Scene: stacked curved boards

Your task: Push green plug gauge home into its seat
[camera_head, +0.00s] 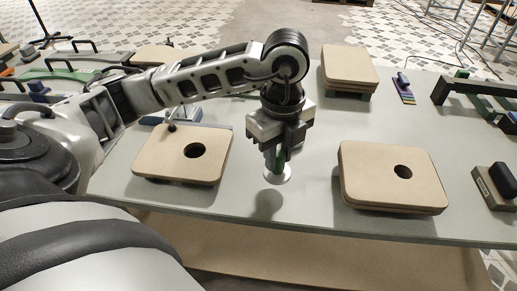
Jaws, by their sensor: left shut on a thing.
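My left gripper (275,150) points down over the middle of the table, between two boards with holes. It is shut on the green plug gauge (281,157), of which only a narrow green strip shows between the fingers. A pale round disc (278,175) shows at its lower end, above the table; a shadow lies in front of it. The left tan board (165,158) has a dark round hole (195,150). The right stack of tan boards (370,175) has a similar hole (403,172). I cannot tell which hole is the seat. My right gripper is out of view.
Another stack of tan boards (349,66) stands at the back, with a small striped block (403,88) beside it. A dark green frame (480,90) and a black-topped block (495,187) are at the right. The grey table (310,200) is bare between the two holed boards.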

